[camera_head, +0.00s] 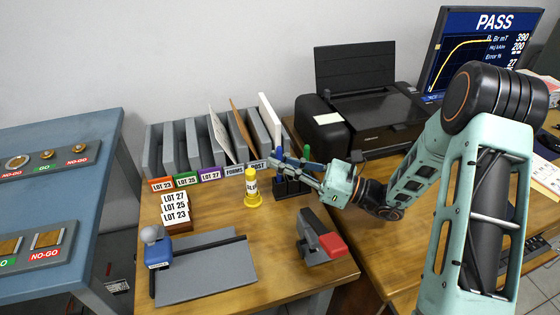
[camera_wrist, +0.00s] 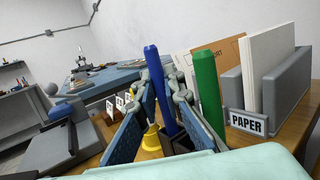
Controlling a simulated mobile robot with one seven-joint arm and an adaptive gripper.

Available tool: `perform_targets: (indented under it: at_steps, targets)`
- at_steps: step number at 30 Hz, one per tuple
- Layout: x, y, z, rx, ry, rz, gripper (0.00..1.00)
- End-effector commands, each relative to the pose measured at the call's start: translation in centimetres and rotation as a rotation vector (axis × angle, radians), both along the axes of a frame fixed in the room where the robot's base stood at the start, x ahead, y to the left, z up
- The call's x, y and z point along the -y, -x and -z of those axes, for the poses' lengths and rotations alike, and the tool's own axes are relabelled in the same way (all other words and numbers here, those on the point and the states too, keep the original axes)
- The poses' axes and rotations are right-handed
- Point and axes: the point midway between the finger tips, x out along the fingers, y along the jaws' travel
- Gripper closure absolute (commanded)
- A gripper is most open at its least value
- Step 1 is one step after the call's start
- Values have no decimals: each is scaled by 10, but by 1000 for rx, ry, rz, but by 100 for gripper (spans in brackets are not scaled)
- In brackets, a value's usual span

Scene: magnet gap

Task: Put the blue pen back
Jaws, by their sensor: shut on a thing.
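The blue pen (camera_wrist: 152,75) stands nearly upright between the two fingers of my gripper (camera_wrist: 163,92), which is shut on it. In the head view the pen's blue top (camera_head: 279,151) shows just above my gripper (camera_head: 283,163). The dark pen holder (camera_head: 291,188) is directly below the fingers. The green pen (camera_head: 306,153) stands in the holder, to the right of the blue pen; it also shows in the wrist view (camera_wrist: 207,85). The blue pen's lower end is at the holder in the wrist view, but I cannot tell how deep it is inside.
A yellow gauge-like object (camera_head: 252,188) stands left of the holder. File racks (camera_head: 190,145) line the back, with a printer (camera_head: 375,105) at the right. A red-and-grey stapler-like tool (camera_head: 322,240) lies in front. The grey board (camera_head: 208,270) is at front left.

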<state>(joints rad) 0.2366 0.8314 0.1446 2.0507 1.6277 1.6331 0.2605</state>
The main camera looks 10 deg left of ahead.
Motion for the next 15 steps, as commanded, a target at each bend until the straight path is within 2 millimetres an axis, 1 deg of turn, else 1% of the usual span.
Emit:
perform_targets:
  at_steps: [15]
  targets:
    - [0,0,9,0,0,0,100]
